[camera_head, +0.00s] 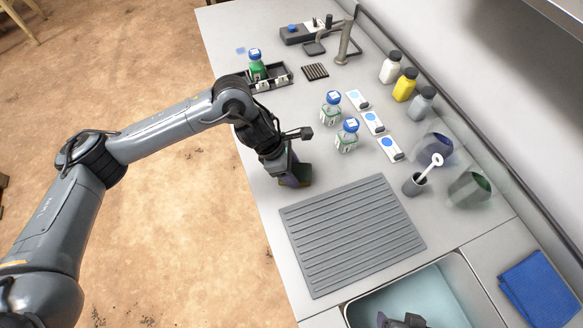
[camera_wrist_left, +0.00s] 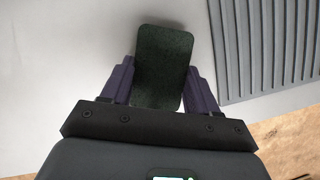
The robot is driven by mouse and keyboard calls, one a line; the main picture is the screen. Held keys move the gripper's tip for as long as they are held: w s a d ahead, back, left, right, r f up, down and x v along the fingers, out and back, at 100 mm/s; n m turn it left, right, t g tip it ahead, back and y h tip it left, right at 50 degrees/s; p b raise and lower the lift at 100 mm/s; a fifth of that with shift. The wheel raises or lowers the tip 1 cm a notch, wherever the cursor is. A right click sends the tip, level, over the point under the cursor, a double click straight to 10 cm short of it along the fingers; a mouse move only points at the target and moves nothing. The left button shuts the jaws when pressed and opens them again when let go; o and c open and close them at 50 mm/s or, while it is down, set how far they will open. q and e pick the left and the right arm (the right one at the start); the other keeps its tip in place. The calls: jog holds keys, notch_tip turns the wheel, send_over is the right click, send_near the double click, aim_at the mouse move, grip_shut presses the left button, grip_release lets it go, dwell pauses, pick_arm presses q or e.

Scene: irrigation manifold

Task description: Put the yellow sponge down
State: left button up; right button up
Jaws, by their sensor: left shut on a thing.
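The sponge (camera_head: 304,174) is mostly hidden behind my left gripper in the camera_head view, with a dark green and dull yellow edge showing. In the left wrist view, its dark green face (camera_wrist_left: 163,62) fills the space between the purple fingers. My left gripper (camera_head: 293,178) is shut on it, low over the grey counter (camera_head: 262,215) by the ribbed mat's upper left corner. I cannot tell whether the sponge touches the counter. Part of what looks like my right gripper (camera_head: 402,321) shows at the bottom edge over the sink; its fingers are not clear.
The ribbed grey mat (camera_head: 350,235) lies close to the sponge, with the sink (camera_head: 455,285) below it. Two blue-capped bottles (camera_head: 346,136) stand to the upper right. A black rack (camera_head: 275,78) holds another bottle. A grey cup (camera_head: 413,185) holds a brush. A blue cloth (camera_head: 540,288) lies far right.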

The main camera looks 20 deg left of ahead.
pick_arm(q)
jog(key=o, duration=0.9)
jog(key=shift+o, duration=0.2)
jog(key=shift+r, duration=0.15)
jog(key=p+v, duration=0.2)
jog(key=v, duration=0.9)
jog(key=shift+r, duration=0.35)
jog(key=shift+s+a, duration=0.1)
